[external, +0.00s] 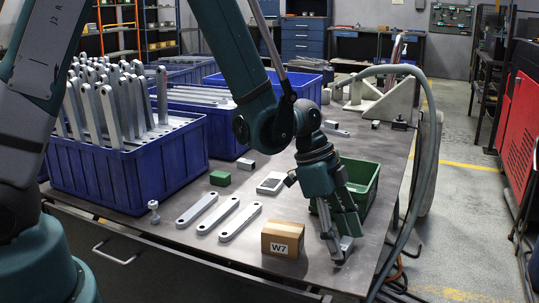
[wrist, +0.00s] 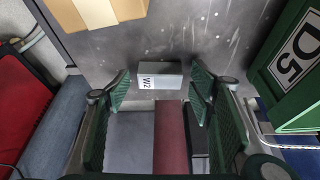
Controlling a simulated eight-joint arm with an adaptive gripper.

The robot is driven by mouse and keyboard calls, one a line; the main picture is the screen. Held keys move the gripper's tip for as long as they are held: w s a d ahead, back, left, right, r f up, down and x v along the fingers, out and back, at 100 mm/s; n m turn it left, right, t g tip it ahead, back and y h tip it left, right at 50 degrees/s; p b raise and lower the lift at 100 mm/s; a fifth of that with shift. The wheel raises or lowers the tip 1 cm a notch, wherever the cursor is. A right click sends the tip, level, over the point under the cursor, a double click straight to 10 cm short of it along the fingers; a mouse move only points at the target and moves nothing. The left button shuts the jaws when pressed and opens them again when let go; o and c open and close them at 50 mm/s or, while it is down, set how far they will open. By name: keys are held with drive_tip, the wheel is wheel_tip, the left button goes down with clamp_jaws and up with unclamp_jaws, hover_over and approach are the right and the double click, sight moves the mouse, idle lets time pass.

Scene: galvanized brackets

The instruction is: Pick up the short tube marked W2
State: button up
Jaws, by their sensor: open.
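The short tube marked W2 (wrist: 160,75) is a small grey block with a white label. In the wrist view it lies on the table between the two green fingertips of my gripper (wrist: 160,86). Gaps show between the tube and the fingertips, and I cannot tell whether either one touches it. In the external view my gripper (external: 338,246) points down near the table's front right edge, open. A grey piece of the tube (external: 346,243) shows there, partly hidden by the fingers.
A cardboard box marked W7 (external: 283,240) stands just left of my gripper. A green bin (external: 367,197), marked D5 in the wrist view (wrist: 292,75), is close behind. Three flat grey bars (external: 219,215) lie further left. Blue crates (external: 135,175) fill the left side. The table edge is near.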

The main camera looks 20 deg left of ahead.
sight(342, 242)
drive_tip(key=shift+c, duration=0.7)
drive_tip(key=c, duration=0.9)
drive_tip(key=shift+o, duration=0.2)
drive_tip(key=shift+r, duration=0.1)
wheel_tip(342, 242, up, 10)
drive_tip(key=p, duration=0.3)
